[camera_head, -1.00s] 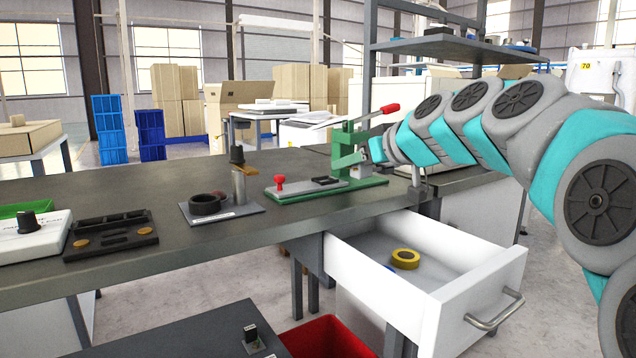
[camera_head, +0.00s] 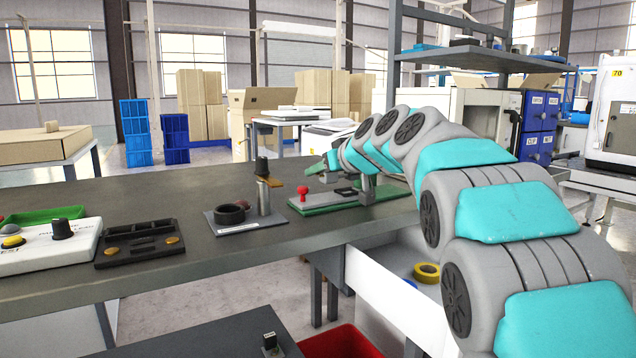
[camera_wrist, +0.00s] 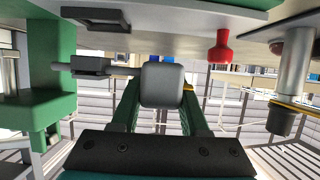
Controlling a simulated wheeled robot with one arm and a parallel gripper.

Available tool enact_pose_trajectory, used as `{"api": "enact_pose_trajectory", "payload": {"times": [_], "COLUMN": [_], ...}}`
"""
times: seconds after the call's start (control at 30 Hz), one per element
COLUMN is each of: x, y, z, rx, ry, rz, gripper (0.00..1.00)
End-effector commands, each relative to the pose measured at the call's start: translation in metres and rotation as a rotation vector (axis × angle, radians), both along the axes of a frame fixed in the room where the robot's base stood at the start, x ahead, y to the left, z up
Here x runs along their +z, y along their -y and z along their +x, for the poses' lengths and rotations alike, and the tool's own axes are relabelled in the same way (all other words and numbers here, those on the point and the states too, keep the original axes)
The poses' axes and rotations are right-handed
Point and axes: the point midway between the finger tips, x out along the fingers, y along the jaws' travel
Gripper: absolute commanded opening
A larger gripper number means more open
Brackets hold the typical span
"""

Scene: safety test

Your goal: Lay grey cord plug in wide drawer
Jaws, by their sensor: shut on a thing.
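In the wrist view my gripper (camera_wrist: 162,96) has its two green fingers shut on a rounded grey block, which looks like the grey cord plug (camera_wrist: 162,84). A thin grey stem runs left from it to a darker grey piece (camera_wrist: 90,66). In the head view the arm reaches over the bench fixture; the plug cannot be made out there. The white wide drawer (camera_head: 385,300) stands open below the bench, right of the fixture. My arm hides its right part and handle.
A yellow tape roll (camera_head: 427,272) lies in the drawer. The green fixture (camera_head: 325,204) has a red knob (camera_head: 303,193). A stand with a black ring (camera_head: 231,214), a black tray (camera_head: 140,240) and a white control box (camera_head: 45,254) are further left. A red bin (camera_head: 340,345) is below.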

Motion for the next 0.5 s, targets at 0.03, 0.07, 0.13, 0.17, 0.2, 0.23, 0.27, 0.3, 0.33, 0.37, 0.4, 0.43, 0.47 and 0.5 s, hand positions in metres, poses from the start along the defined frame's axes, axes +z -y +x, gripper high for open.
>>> {"api": "enact_pose_trajectory", "payload": {"times": [0.03, 0.07, 0.13, 0.17, 0.2, 0.23, 0.27, 0.3, 0.33, 0.37, 0.4, 0.43, 0.47, 0.5], "x": [0.0, 0.0, -0.001, -0.002, -0.006, -0.009, -0.011, -0.015, -0.018, -0.021, -0.025, -0.028, -0.032, -0.035], "y": [-0.002, -0.004, -0.008, -0.01, -0.012, -0.011, -0.011, -0.011, -0.011, -0.01, -0.01, -0.01, -0.011, -0.011], "z": [0.002, 0.004, 0.007, 0.009, 0.01, 0.009, 0.009, 0.009, 0.009, 0.009, 0.009, 0.009, 0.009, 0.009], "rx": [0.0, 0.0, 0.001, 0.001, 0.001, 0.001, 0.001, 0.0, 0.0, -0.001, -0.001, -0.002, 0.0, 0.001], "ry": [0.0, 0.0, -0.002, -0.002, -0.004, -0.004, -0.003, -0.003, -0.003, -0.003, -0.003, -0.004, -0.003, -0.003], "rz": [0.0, 0.0, 0.001, 0.0, 0.0, 0.0, 0.001, 0.002, 0.002, 0.0, 0.001, 0.002, 0.001, 0.001], "gripper": [0.0, 0.0, 0.0, 0.0, 0.0, 0.0, 0.0, 0.0, 0.0, 0.0, 0.0, 0.0, 0.0, 0.0]}}
